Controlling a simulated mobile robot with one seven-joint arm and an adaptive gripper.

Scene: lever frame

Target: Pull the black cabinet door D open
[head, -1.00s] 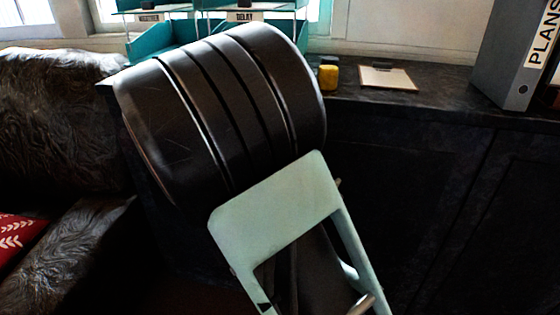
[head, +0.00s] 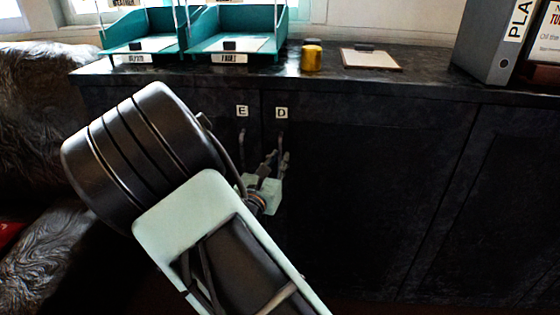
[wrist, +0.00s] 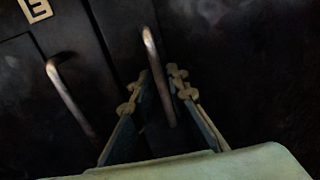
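The black cabinet door D (head: 350,190) is shut, flush with its neighbours, with a white "D" label (head: 281,113) at its top left corner. Its upright bar handle (head: 280,142) sits just under the label. My gripper (head: 277,160) is in front of this handle, near its lower part. In the wrist view my gripper (wrist: 157,84) is open, with one finger on each side of door D's handle (wrist: 155,58). The handle runs between the fingers in the picture; I cannot tell whether either finger touches it.
Door E's handle (head: 242,148) is close on the left, below its "E" label (head: 242,111); it also shows in the wrist view (wrist: 69,95). Teal trays (head: 235,42), a yellow cup (head: 312,57), a clipboard (head: 371,58) and a grey binder (head: 498,42) stand on top. A furry sofa (head: 35,100) is left.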

